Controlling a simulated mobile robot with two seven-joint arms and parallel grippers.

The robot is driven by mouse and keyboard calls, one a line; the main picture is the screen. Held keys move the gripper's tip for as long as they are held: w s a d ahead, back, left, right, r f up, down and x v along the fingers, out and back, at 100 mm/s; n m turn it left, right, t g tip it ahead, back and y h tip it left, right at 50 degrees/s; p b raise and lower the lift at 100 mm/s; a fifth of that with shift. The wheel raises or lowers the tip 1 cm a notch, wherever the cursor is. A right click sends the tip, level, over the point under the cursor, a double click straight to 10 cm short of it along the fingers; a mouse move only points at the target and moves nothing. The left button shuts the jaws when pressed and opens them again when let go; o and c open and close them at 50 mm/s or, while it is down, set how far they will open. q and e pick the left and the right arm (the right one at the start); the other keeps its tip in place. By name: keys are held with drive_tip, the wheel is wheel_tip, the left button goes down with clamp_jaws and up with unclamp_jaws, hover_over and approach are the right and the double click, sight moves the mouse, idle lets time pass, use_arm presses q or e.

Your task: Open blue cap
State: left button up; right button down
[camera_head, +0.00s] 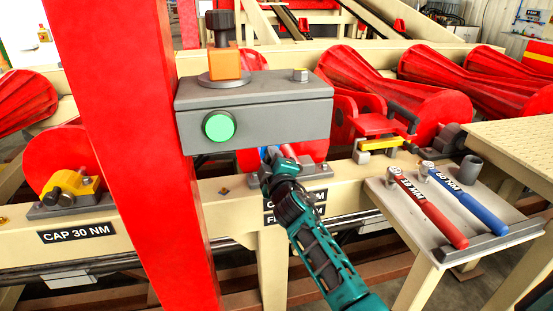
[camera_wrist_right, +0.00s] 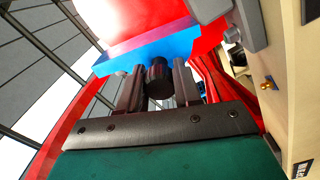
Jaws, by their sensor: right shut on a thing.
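The blue cap (camera_wrist_right: 135,55) shows in the right wrist view as a blue block against a red body, with a black round knob (camera_wrist_right: 158,80) on its near face. My right gripper (camera_wrist_right: 160,88) has its two dark fingers on either side of this knob and is shut on it. In the head view my right gripper (camera_head: 268,163) reaches up under a grey box, and only a small part of the blue cap shows there; the rest is hidden. My left gripper is not in view.
A grey box with a green button (camera_head: 219,126) hangs just above my right gripper. A red post (camera_head: 128,130) stands left. A side table holds a red wrench (camera_head: 428,207) and a blue wrench (camera_head: 465,199). A yellow cap (camera_head: 72,185) sits at left above a "CAP 30 NM" label.

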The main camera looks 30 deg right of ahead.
drive_tip(key=shift+w+a+f+n, duration=0.1)
drive_tip(key=shift+a+n, duration=0.2)
drive_tip(key=shift+n, duration=0.35)
drive_tip(key=shift+w+a+f+n, duration=0.1)
drive_tip(key=shift+a+n, duration=0.2)
drive_tip(key=shift+n, duration=0.35)
drive_tip(key=c, duration=0.8)
unclamp_jaws()
drive_tip(key=shift+s, duration=0.1)
drive_tip(key=v, duration=1.3)
drive_tip(key=shift+d, duration=0.1)
